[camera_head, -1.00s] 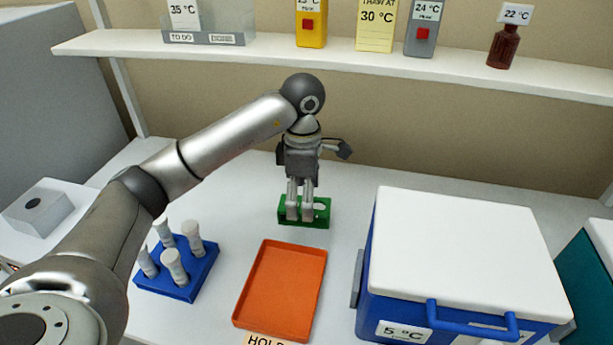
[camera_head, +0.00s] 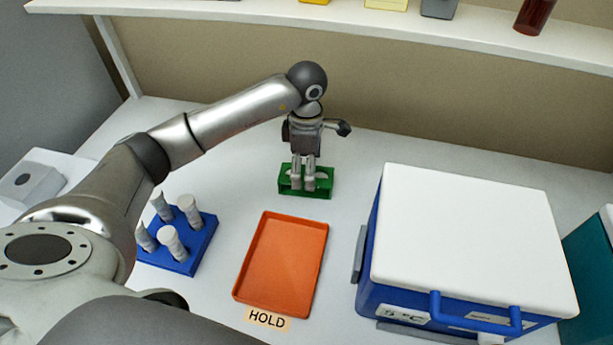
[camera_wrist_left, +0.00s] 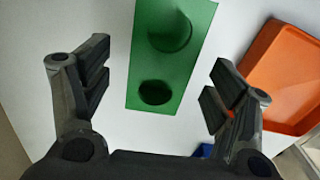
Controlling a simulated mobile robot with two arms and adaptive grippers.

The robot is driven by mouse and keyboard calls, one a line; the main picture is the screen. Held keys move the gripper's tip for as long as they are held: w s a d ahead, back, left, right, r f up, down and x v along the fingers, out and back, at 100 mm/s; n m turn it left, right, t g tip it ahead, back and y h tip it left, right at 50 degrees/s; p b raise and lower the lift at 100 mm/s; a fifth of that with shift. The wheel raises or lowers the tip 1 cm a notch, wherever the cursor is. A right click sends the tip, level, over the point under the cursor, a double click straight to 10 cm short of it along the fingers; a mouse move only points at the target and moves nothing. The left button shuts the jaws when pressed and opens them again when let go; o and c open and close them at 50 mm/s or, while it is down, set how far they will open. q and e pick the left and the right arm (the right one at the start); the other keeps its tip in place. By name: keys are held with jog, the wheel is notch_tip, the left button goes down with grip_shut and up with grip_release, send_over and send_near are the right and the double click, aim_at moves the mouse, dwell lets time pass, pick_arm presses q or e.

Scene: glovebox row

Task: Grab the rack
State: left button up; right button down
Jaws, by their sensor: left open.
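A small green rack (camera_head: 318,191) stands on the white bench near the back wall. My left gripper (camera_head: 304,186) reaches down over it from above. In the left wrist view the green rack (camera_wrist_left: 143,95) lies between the spread fingers of my left gripper (camera_wrist_left: 158,82). White gaps show between it and both fingers. Two round holes show in its top, and no tube is seen in them. A blue rack (camera_head: 207,244) holding several white-capped tubes stands to the front left, beside my left arm. My right gripper is out of view.
An orange tray (camera_head: 280,262) with a HOLD label (camera_head: 268,319) lies in front of the green rack. A blue cooler with a white lid (camera_head: 465,230) stands to the right. A shelf (camera_head: 400,30) runs along the back wall. The bench behind the cooler is clear.

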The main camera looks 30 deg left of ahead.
pick_arm(q)
jog(key=shift+f+p, duration=0.3)
jog(key=shift+f, duration=1.25)
jog(key=shift+c, duration=0.2)
jog(key=c, duration=1.2)
